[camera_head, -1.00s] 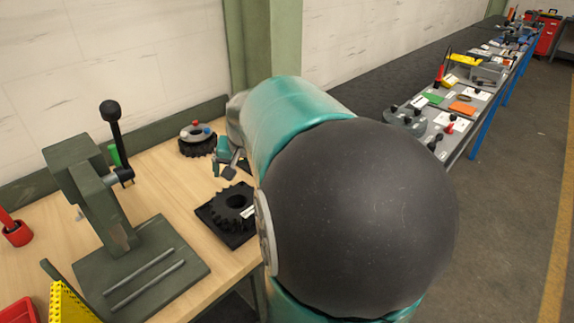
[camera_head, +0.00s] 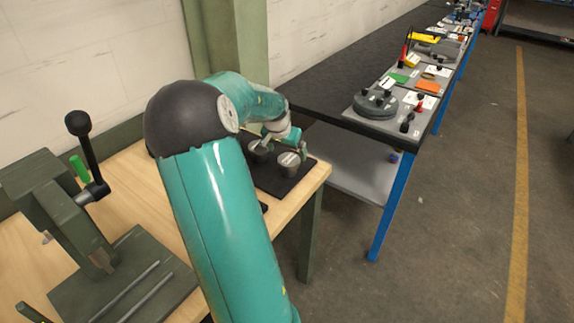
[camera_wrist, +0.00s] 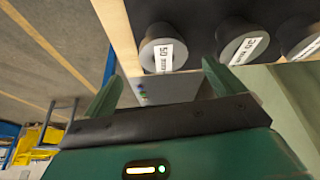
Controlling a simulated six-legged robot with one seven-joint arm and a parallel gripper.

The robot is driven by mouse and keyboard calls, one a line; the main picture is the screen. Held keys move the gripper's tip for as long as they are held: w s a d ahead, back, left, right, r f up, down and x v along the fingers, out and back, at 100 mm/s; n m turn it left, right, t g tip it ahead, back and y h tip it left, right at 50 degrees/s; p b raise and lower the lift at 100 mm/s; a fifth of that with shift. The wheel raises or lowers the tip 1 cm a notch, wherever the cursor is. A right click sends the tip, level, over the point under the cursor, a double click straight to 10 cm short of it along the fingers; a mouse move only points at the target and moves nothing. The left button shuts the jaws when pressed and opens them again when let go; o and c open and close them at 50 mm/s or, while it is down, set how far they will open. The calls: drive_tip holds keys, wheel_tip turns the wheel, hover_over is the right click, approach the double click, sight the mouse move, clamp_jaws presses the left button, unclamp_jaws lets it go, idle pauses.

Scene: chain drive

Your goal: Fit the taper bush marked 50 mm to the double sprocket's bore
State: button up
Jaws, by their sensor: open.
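In the wrist view, a grey round bush (camera_wrist: 160,54) with a white label reading 50 stands on a dark mat, in line with my open gripper (camera_wrist: 160,85). The gripper is empty, its fingers just short of the bush on either side. To its right is a second bush (camera_wrist: 241,46) with a label that looks like 35. A third bush (camera_wrist: 300,40) is cut by the frame edge. In the head view, my gripper (camera_head: 285,142) is low over the mat, by a bush (camera_head: 289,164) near the bench corner and another bush (camera_head: 258,150). The double sprocket is not visible; my arm covers that area.
The black mat (camera_head: 312,163) lies at the wooden bench's right end. A green press (camera_head: 80,215) stands on the left. A long blue-legged table (camera_head: 392,200) with several parts runs along the right, with a floor gap between.

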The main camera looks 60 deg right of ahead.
sight(289, 159)
drive_tip(key=shift+s+x, duration=0.2)
drive_tip(key=shift+x, duration=0.85)
drive_tip(key=shift+w+x, duration=0.2)
drive_tip(key=shift+x, duration=1.15)
drive_tip(key=shift+w+x, duration=0.2)
drive_tip(key=shift+x, duration=1.1)
drive_tip(key=shift+d, duration=0.1)
drive_tip(key=c, duration=1.3)
drive_tip(key=shift+r, duration=0.1)
drive_tip(key=shift+c, duration=0.8)
drive_tip(key=shift+r, duration=0.1)
